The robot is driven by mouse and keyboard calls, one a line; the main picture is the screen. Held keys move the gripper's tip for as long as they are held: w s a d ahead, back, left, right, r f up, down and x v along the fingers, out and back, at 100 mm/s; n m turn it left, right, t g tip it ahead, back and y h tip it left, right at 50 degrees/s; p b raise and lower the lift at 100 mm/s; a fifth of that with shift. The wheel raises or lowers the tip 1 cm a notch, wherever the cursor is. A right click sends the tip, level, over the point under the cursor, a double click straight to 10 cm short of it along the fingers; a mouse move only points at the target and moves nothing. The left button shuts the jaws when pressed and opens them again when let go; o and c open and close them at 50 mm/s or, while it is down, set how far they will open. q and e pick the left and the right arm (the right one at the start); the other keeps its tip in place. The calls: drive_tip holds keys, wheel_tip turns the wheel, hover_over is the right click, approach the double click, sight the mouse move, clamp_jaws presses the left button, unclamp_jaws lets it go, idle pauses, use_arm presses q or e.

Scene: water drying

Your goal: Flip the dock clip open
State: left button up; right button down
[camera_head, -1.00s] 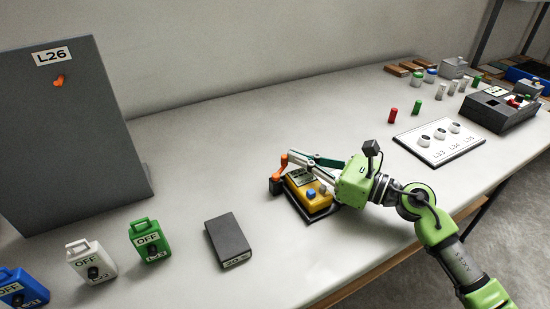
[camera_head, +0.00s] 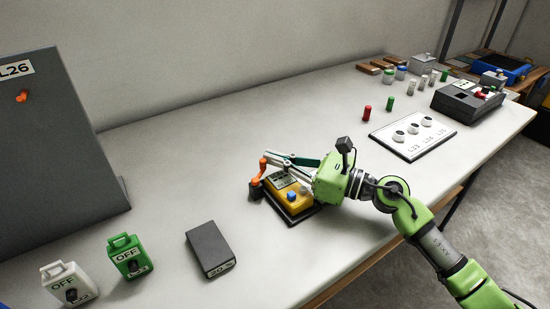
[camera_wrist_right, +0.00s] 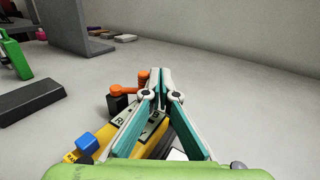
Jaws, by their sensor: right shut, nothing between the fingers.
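The dock (camera_head: 296,218) is a dark base on the table holding a yellow device with a blue button (camera_head: 291,196). The orange dock clip (camera_head: 262,167) stands on a black block (camera_head: 255,190) at the dock's left end. The clip also shows in the wrist view (camera_wrist_right: 127,89), just left of my fingertips. My right gripper (camera_head: 267,155) is shut and empty, above the device, with its fingertips close beside the clip. I cannot tell whether they touch it. The fingers hide part of the device. My left gripper is not in view.
A grey panel (camera_head: 60,150) stands at the left. A white plate (camera_head: 412,137) and small cylinders are to the right. The table behind the dock is clear.

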drive_tip(key=v, duration=1.2)
